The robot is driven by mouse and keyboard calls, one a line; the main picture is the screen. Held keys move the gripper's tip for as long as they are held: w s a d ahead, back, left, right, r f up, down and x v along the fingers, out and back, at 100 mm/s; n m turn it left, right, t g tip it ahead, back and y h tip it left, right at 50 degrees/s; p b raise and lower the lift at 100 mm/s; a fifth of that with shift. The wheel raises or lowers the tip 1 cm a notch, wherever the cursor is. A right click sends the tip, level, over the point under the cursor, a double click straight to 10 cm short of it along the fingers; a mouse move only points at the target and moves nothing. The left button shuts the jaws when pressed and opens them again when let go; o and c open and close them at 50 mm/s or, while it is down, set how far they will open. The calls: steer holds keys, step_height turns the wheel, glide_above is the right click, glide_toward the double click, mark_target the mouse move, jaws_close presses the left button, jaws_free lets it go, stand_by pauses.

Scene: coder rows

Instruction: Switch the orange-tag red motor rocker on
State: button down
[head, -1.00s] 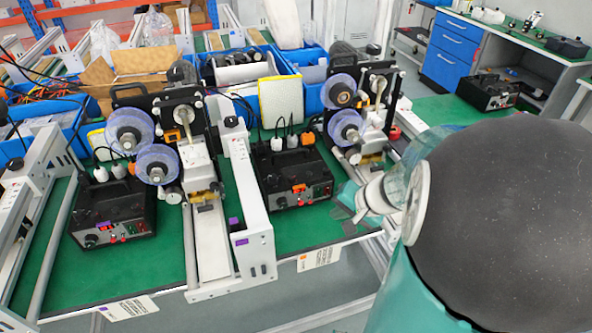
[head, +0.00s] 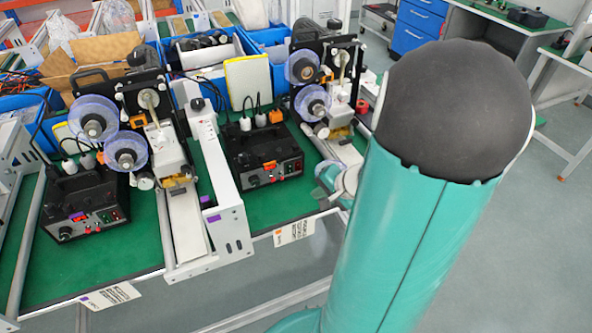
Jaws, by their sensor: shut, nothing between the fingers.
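The orange-tag control box (head: 255,150) is a black unit on the green bench in the middle of the head view. Its orange tag (head: 269,165) is on the front panel. A small red and green switch group (head: 291,168) sits at the panel's right end; the red rocker's position is too small to read. My gripper (head: 322,193) shows only in part, just right of and slightly below that panel, beside my teal arm. It appears shut and empty, with a gap in the picture between it and the switches. The arm hides part of it.
A similar black box with a purple tag (head: 78,215) stands at left. A white rail frame (head: 222,190) runs between the boxes. A reel machine (head: 325,85) stands behind my gripper. An orange-marked card (head: 294,231) hangs at the bench front edge. Open floor lies at right.

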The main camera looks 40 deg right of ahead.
mark_target(298, 166)
steer(key=shift+w+d+f, duration=0.2)
steer(key=shift+w+d, duration=0.25)
steer(key=shift+w, duration=0.95)
steer(key=shift+w+d+f, duration=0.25)
steer(key=shift+w+d, duration=0.15)
steer(key=shift+w, duration=0.95)
steer(key=shift+w+d+f, duration=0.2)
steer(key=shift+w+d, duration=0.25)
steer(key=shift+w, duration=0.95)
steer(key=shift+w, duration=0.15)
steer(key=shift+w+d+f, duration=0.1)
steer(key=shift+w, duration=0.15)
steer(key=shift+w+d, duration=0.1)
steer(key=shift+w, duration=0.2)
steer(key=shift+s, duration=0.1)
steer(key=shift+s+a, duration=0.2)
steer(key=shift+s, duration=0.4)
